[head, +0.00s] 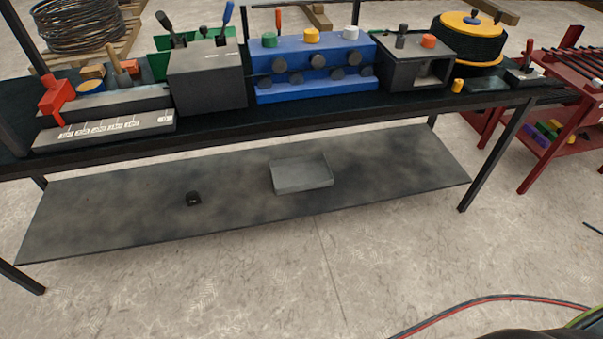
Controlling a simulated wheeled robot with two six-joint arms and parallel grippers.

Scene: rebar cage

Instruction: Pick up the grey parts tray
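The grey parts tray (303,186) is a shallow, open rectangular tray. It lies flat on the dark lower shelf (385,166) of the workbench, right of the shelf's middle in the head view. It looks empty. Neither of my grippers is in view, and nothing touches the tray.
A small black object (193,199) sits on the shelf left of the tray. The loaded bench top (330,104) overhangs the shelf. A bench leg (490,160) stands at the right. Red and black cables (480,303) lie on the floor at lower right; the front floor is otherwise clear.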

